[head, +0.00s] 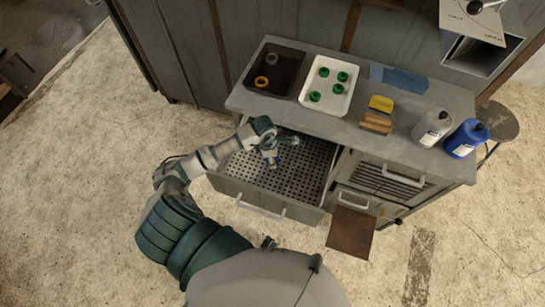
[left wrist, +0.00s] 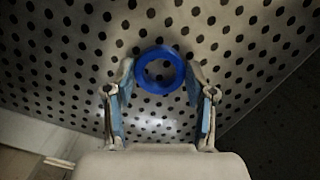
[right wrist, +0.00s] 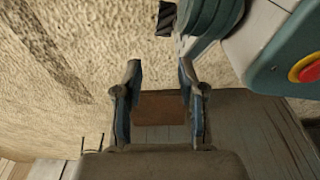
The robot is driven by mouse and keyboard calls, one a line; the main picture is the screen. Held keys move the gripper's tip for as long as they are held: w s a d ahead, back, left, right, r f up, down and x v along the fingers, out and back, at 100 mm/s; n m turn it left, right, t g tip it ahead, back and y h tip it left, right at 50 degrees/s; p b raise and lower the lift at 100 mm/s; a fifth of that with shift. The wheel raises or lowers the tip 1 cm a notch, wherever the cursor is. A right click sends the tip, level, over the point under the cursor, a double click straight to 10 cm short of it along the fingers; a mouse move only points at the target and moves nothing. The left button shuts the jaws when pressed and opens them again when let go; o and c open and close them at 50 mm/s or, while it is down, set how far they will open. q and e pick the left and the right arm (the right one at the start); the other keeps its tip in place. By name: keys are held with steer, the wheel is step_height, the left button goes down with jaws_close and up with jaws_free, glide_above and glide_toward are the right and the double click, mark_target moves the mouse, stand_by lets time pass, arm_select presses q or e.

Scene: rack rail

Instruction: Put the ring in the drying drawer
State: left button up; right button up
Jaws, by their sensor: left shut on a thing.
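A blue ring (left wrist: 160,51) sits between the fingertips of my left gripper (left wrist: 158,76), which is shut on it. Behind it in the left wrist view is the perforated floor of the open drawer (left wrist: 60,62). In the head view this drawer (head: 300,185) is pulled out from the grey bench, and my left gripper (head: 272,158) is over its left part. The gap between ring and drawer floor is hard to judge. My right gripper (right wrist: 159,74) is open and empty in the right wrist view and is not visible in the head view.
On the grey bench (head: 350,130) stand a dark tray (head: 262,88) with an orange and a grey ring, a white tray (head: 331,113) with several green rings, a yellow-topped block (head: 380,104), and two bottles (head: 433,127). A brown flap (head: 351,232) sticks out at the front.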

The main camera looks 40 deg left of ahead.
arm_select(q)
steer(key=shift+a, duration=0.2)
arm_select(e)
steer(key=shift+a, duration=0.15)
arm_select(q)
steer(key=o, duration=1.2)
steer(key=shift+a+f, duration=0.1)
steer(key=shift+a, duration=0.05)
steer(key=shift+c, duration=0.2)
arm_select(e)
steer(key=shift+w+a+r, duration=0.1)
steer(key=shift+a+r, duration=0.05)
steer(key=shift+r, duration=0.05)
arm_select(q)
steer(key=shift+d, duration=0.25)
steer(key=shift+r, duration=0.45)
step_height(320, 180, up, 11)
steer(key=a, duration=0.1)
steer(key=shift+s+a+r, duration=0.15)
steer(key=shift+s, duration=0.3)
arm_select(e)
steer(key=shift+s+d+f, duration=0.25)
steer(key=shift+s+f, duration=0.2)
steer(key=shift+s, duration=0.05)
steer(key=shift+s, duration=0.1)
